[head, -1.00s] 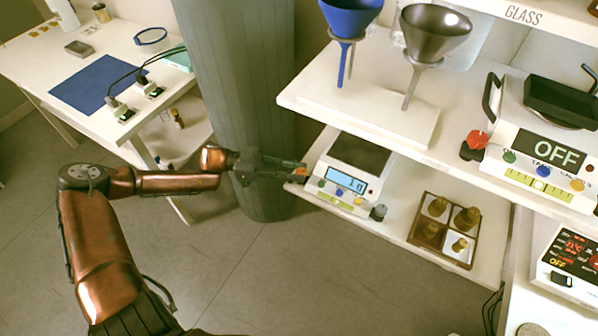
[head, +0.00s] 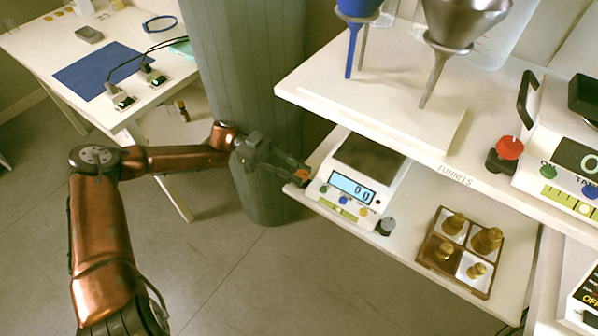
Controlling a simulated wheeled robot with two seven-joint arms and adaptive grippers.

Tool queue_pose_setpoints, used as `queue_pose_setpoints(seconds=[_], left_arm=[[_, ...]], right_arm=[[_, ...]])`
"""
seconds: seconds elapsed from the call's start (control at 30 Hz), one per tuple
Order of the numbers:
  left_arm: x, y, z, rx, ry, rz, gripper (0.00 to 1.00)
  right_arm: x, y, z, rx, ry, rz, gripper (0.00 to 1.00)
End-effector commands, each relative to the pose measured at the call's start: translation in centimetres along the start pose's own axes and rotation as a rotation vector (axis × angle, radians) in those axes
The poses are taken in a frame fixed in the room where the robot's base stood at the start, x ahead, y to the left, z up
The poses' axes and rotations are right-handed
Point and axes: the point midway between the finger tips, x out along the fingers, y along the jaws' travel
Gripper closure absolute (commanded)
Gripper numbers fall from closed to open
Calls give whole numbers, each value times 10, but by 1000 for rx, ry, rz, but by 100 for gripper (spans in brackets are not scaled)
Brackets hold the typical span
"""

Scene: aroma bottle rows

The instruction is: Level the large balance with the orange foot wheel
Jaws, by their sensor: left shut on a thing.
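A white balance (head: 350,190) with a dark pan and a lit blue display stands on the lower shelf. Its display seems to read 0 0. An orange foot wheel (head: 302,175) is at its left front corner, and a grey foot wheel (head: 385,226) is at its right front corner. The bubble in its yellow-green level strip (head: 332,205) is too small to read. My left gripper (head: 299,178) comes in from the left and is shut on the orange wheel, partly hiding it. My right gripper is not in view.
A second balance (head: 566,165) with a red knob (head: 509,148) stands on the upper shelf (head: 385,125), cut off at the right. Funnels hang above. A divided tray (head: 461,283) with several brass weights lies right of the lower balance. A grey-green column (head: 245,90) stands behind my left arm.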

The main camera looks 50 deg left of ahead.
Motion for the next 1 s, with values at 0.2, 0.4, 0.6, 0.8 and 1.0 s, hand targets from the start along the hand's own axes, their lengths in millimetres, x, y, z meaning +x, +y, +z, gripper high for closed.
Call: queue_pose_setpoints(seconds=[0.2,0.4,0.6,0.8,1.0], left_arm=[[1,0,0,1,-1,1,100],[0,0,0,1,0,0,71],[-1,0,0,1,0,-1,60],[0,0,0,1,0,0,60],[-1,0,-16,2,-2,-1,60]], right_arm=[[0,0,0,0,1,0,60],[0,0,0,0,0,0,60],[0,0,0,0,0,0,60],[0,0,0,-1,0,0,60],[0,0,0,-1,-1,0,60]])
